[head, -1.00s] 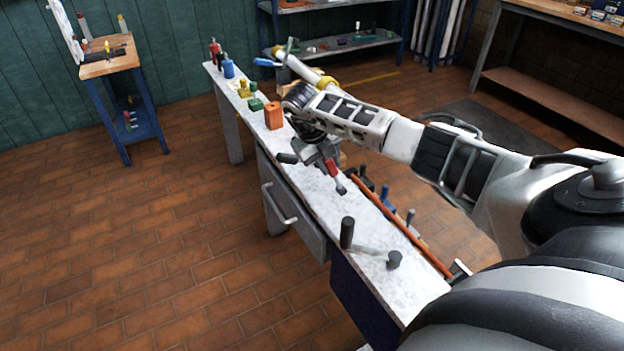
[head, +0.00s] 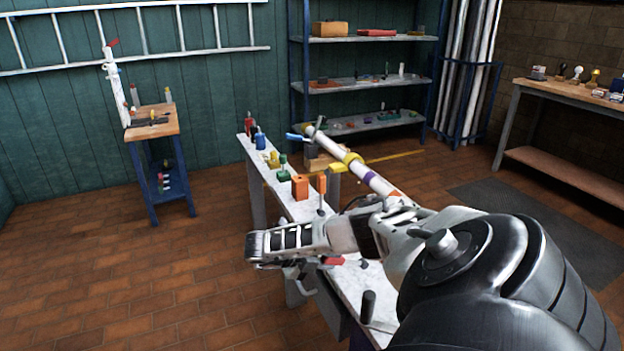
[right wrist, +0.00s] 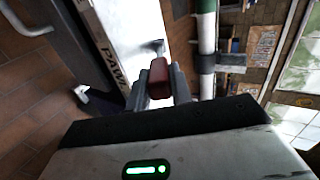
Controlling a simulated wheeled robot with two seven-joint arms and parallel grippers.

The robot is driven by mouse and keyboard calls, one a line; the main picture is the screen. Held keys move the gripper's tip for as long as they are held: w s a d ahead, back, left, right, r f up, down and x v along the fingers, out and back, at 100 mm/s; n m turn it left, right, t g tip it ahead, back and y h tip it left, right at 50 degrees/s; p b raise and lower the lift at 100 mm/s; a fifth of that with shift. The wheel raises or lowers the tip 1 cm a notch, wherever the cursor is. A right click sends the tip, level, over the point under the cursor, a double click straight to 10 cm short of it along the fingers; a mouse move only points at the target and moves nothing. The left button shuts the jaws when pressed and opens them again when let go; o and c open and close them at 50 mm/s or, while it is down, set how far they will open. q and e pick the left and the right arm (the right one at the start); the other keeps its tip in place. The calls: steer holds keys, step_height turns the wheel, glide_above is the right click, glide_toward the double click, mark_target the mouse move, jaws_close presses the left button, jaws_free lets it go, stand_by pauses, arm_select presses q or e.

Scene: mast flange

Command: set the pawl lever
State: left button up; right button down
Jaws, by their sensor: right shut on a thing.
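My right gripper (head: 334,262) is over the narrow marble-topped bench (head: 352,286), in front of the orange block. It is shut on a red-handled piece (right wrist: 158,76), which sits between the two fingers in the right wrist view. A grey metal part (right wrist: 157,46) shows beyond the red grip. In the head view a dark rounded knob (head: 363,264) shows just right of the red. The bench edge carries lettering that starts "PAW" (right wrist: 112,58). A black upright handle (head: 368,304) stands on the bench nearer me. I cannot tell which part is the pawl lever. My left gripper is not in view.
An orange block (head: 300,187), a green piece (head: 283,168) and bottles (head: 260,139) stand along the bench. A banded mast (head: 350,160) slants behind it. A small wooden stand (head: 152,124) is at left, shelves (head: 360,82) at back. The floor left of the bench is clear.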

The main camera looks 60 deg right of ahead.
steer(key=shift+f, duration=0.1)
stand_by(0.4)
steer(key=c, duration=1.2)
jaws_free()
steer(key=shift+c, duration=0.2)
steer(key=shift+a, duration=0.15)
